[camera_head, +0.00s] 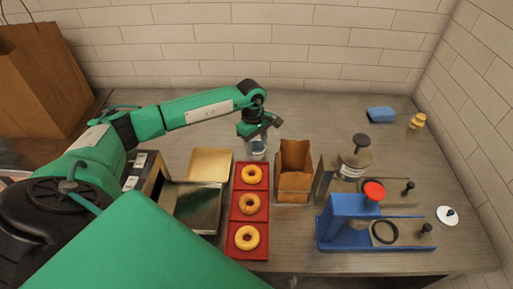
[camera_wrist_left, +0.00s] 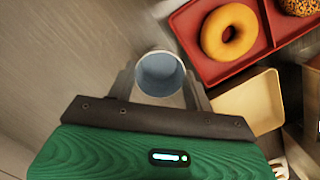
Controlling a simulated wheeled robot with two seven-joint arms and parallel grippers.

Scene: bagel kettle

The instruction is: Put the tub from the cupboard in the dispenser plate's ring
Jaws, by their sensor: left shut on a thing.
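A small grey-blue tub (camera_head: 258,151) is at the far end of the red tray; the left wrist view looks into its open, round top (camera_wrist_left: 160,73). My left gripper (camera_head: 258,134) is shut on the tub, with one finger on each side (camera_wrist_left: 158,88). I cannot tell whether the tub touches the table. A blue dispenser (camera_head: 337,232) with a red top stands at the right front. A black ring (camera_head: 385,231) lies on its blue plate (camera_head: 410,242). The open cupboard (camera_head: 153,182) is at the left, partly hidden by my arm. My right gripper is not in view.
The red tray (camera_head: 234,232) holds three bagels. A brown open box (camera_head: 293,186) and a grey machine (camera_head: 350,169) stand between the tub and the blue dispenser. A cream tray (camera_head: 209,163) is left of the tub. The back of the table is mostly clear.

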